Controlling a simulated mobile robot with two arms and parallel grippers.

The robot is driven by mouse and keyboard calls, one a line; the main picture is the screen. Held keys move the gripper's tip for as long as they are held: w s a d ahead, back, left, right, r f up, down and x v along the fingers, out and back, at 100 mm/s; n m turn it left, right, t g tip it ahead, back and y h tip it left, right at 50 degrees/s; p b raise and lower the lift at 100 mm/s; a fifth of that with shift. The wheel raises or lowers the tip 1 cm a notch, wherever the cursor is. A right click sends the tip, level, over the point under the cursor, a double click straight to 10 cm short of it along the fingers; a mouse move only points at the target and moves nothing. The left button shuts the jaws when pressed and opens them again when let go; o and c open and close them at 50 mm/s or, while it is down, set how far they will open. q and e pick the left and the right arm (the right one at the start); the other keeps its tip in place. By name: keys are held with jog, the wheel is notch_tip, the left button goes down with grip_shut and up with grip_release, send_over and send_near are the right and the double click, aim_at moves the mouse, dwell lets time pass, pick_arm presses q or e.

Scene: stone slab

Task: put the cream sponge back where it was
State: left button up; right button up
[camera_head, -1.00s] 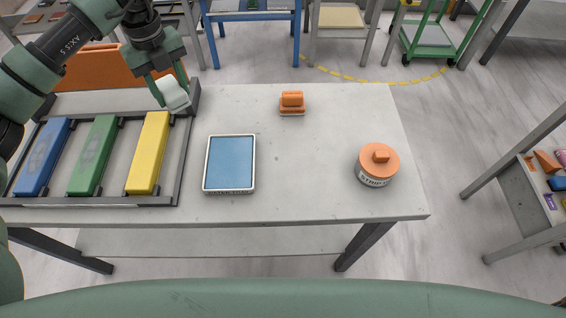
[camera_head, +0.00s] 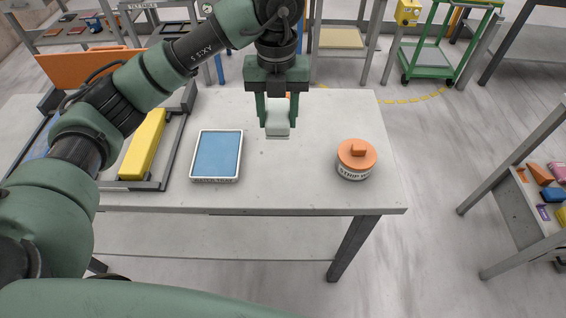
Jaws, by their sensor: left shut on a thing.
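The cream sponge (camera_head: 278,124) is a small whitish block. My left gripper (camera_head: 277,112) is shut on it, with a green finger on each side. The gripper points down over the grey table, right of the blue pad and left of the orange-lidded jar. I cannot tell exactly how high the sponge is above the slab. The orange item on the table behind the gripper is almost wholly hidden. My right gripper is not in view.
A blue pad in a white tray (camera_head: 237,160) lies left of the sponge. The jar (camera_head: 356,160) stands at the right. A dark rack (camera_head: 150,185) at the left holds a yellow block (camera_head: 144,143); my arm covers much of it. The table's front middle is clear.

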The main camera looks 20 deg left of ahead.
pick_arm(q)
jog(key=p, duration=0.1)
send_over(279, 170)
notch_tip(279, 170, down, 10)
jog(key=shift+s+r, duration=0.1)
jog(key=shift+f, duration=0.65)
notch_tip(279, 170, down, 3)
jog(key=shift+f+p, duration=0.15)
jog(key=shift+p, duration=0.4)
jog(key=shift+f, duration=0.3)
jog(key=shift+f, duration=0.1)
jog(key=shift+f, duration=0.2)
jog(key=o, duration=1.3)
jog(key=shift+r, duration=0.1)
